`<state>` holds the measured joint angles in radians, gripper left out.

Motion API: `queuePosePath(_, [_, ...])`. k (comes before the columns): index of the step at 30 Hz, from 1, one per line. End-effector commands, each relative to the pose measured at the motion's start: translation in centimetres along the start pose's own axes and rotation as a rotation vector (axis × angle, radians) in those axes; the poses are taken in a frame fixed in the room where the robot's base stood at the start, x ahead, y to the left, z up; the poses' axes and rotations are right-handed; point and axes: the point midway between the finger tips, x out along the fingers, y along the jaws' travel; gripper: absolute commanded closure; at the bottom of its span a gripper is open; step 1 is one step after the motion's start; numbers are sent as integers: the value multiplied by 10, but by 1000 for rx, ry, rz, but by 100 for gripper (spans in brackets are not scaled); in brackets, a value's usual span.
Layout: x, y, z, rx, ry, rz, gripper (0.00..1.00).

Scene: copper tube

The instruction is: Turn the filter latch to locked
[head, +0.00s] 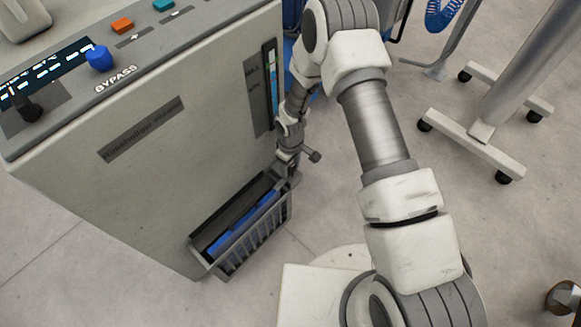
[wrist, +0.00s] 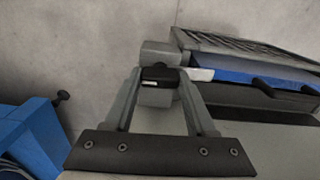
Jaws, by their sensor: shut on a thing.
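The filter drawer (head: 245,232) is a grey slatted basket low on the cabinet's side, with a blue filter (head: 232,235) inside. In the wrist view the blue filter (wrist: 255,72) lies to the right of my gripper. My gripper (wrist: 159,82) is shut on the filter latch (wrist: 160,50), a small grey block beside the basket's corner. A dark piece sits between the fingertips, and the fingers hide part of the latch. In the head view my gripper (head: 287,172) is at the basket's far end; its fingertips and the latch are hard to make out.
The grey cabinet (head: 150,150) fills the left, with a blue knob (head: 99,58) and buttons on top. A wheeled stand (head: 483,130) is at the upper right. A blue object (wrist: 30,135) stands at the lower left of the wrist view. Open floor lies in front of the basket.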

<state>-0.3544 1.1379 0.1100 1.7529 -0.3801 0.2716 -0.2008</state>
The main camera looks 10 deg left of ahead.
Motion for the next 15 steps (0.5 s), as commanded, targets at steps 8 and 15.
queuePosePath(8, [0,0,0,51,-1,1,100])
queuePosePath(15, [0,0,0,57,-1,0,100])
